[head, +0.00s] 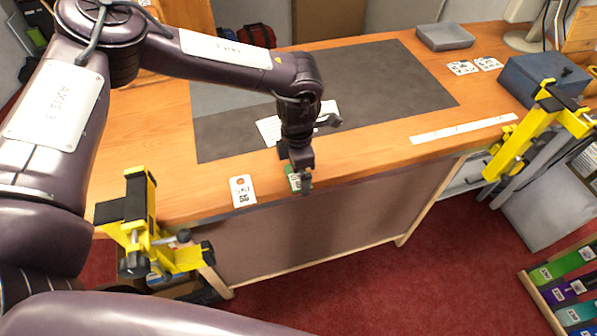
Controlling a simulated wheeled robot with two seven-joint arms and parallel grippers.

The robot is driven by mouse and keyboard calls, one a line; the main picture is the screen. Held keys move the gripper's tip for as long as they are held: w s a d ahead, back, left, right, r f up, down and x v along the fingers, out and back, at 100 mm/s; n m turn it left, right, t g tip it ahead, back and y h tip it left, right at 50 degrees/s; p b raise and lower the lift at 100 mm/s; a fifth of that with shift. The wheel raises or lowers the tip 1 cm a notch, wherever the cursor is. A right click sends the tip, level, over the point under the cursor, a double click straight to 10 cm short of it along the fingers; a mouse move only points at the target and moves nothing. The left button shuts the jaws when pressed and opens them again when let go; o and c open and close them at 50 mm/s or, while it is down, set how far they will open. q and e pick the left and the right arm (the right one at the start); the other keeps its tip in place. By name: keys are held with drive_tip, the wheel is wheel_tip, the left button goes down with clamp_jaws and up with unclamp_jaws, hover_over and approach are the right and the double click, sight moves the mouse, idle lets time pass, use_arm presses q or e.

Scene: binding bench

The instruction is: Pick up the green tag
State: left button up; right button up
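The green tag (293,179) is at the front edge of the wooden bench, with some white printing on it. My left gripper (296,172) is right at it, pointing down, and its dark fingers hide part of the tag. I cannot tell whether the fingers are closed on the tag or only beside it, nor whether the tag touches the bench top. My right gripper is not in view.
A white tag (242,191) lies left of the green one. A dark mat (400,80), white strip (463,129), grey tray (444,37) and blue-grey box (543,79) are on the bench (370,150). Yellow-black clamps (140,215) stand at the left front, another (530,130) at right.

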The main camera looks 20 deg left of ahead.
use_arm(q)
drive_tip(key=shift+f, duration=0.4)
drive_tip(key=shift+f, duration=0.1)
drive_tip(key=c, duration=1)
